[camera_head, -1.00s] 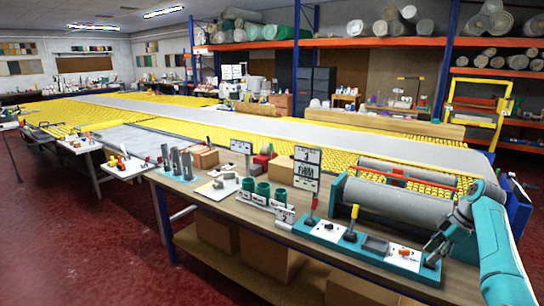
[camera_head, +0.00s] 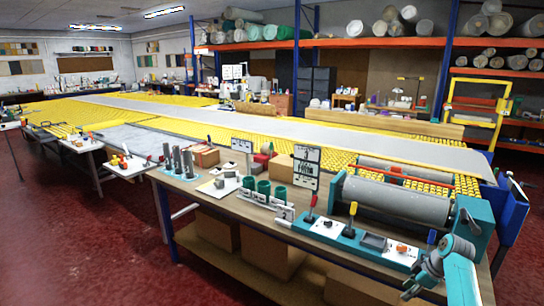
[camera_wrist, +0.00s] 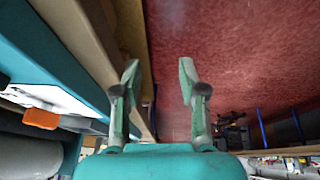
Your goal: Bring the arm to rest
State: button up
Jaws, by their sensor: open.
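My gripper (camera_head: 410,288) is at the lower right of the head view, in front of the workbench's front edge and low beside it. In the wrist view my gripper (camera_wrist: 157,80) shows two grey fingers spread apart with nothing between them. Beyond the fingers are the bench edge and the red floor (camera_wrist: 225,35). My teal arm is folded at the right of the head view, near the right end of the bench.
The wooden workbench (camera_head: 232,202) carries a teal tool tray (camera_head: 340,238), green cups (camera_head: 262,187) and a large grey roller (camera_head: 395,203). Cardboard boxes (camera_head: 270,255) stand on the shelf below. Open red floor (camera_head: 80,240) lies at the left front.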

jog(key=s+a+f+m+t+h, duration=0.15)
jog(key=s+a+f, duration=0.35)
jog(key=f, duration=0.5)
jog(key=s+a+f+m+t, duration=0.15)
jog(key=s+a+f, duration=0.35)
jog(key=f, duration=0.5)
jog(key=s+a+f+m+t+h, duration=0.1)
jog(key=s+a+f+m, duration=0.2)
jog(key=s, duration=0.7)
jog(key=s+a+f+m+t+h, duration=0.1)
jog(key=s+a+f, duration=0.2)
jog(key=s+a, duration=0.5)
jog(key=s+a+r+m+t, duration=0.15)
jog(key=s+r, duration=0.35)
jog(key=s, duration=0.6)
jog(key=s+a+r+m+t, duration=0.15)
jog(key=s+r, duration=0.35)
jog(key=s, duration=0.6)
jog(key=s+r+t, duration=0.1)
jog(key=s+r, duration=0.3)
jog(key=r, duration=0.3)
jog(key=s+a+r+m+t, duration=0.1)
jog(key=s+r, duration=0.3)
jog(key=r, duration=0.3)
jog(key=s+a+r+t, duration=0.1)
jog(key=s+r, duration=0.3)
jog(key=r, duration=0.4)
jog(key=shift+m+t, duration=0.3)
jog(key=shift+t, duration=0.1)
